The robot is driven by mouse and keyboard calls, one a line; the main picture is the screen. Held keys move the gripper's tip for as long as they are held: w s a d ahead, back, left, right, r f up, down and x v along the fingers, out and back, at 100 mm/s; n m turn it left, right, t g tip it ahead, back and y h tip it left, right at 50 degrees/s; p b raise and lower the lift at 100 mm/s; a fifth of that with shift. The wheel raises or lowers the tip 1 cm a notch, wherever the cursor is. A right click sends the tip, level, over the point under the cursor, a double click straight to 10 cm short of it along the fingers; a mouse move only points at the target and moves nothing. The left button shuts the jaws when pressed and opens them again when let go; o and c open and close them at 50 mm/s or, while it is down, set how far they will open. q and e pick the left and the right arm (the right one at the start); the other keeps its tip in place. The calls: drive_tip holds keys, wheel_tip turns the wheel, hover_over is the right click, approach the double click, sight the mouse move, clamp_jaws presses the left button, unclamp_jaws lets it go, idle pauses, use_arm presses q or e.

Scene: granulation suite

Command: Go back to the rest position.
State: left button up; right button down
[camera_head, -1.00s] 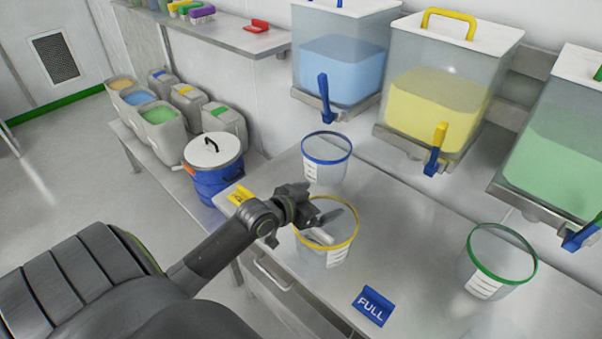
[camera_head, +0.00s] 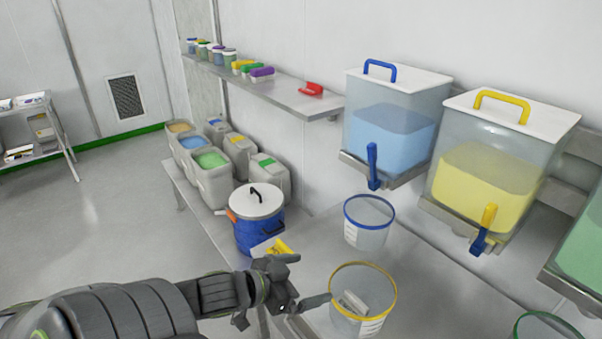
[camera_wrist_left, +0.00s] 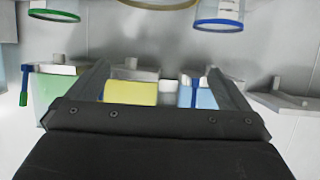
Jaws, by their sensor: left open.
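My left gripper (camera_head: 305,280) is open and empty. It is just left of the yellow-rimmed clear bucket (camera_head: 395,290), with one finger close to the rim; I cannot tell if they touch. A pale item shows in the bucket or through its wall. In the left wrist view my left gripper's two fingers (camera_wrist_left: 162,80) stand wide apart with nothing held between them. The blue-rimmed bucket (camera_head: 369,238) stands behind, on the steel counter (camera_head: 325,252). My right gripper is not in view.
Hoppers of blue (camera_head: 393,135) and yellow (camera_head: 485,185) material hang above the counter. A blue drum with a white lid (camera_head: 257,203) and several canisters (camera_head: 212,180) stand on the low bench. A yellow sign (camera_head: 277,248) is behind my gripper. Open floor (camera_head: 95,215) lies left.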

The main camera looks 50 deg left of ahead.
use_arm(q)
drive_tip(key=shift+s+r, duration=0.15)
drive_tip(key=shift+s, duration=0.2)
idle(0.3)
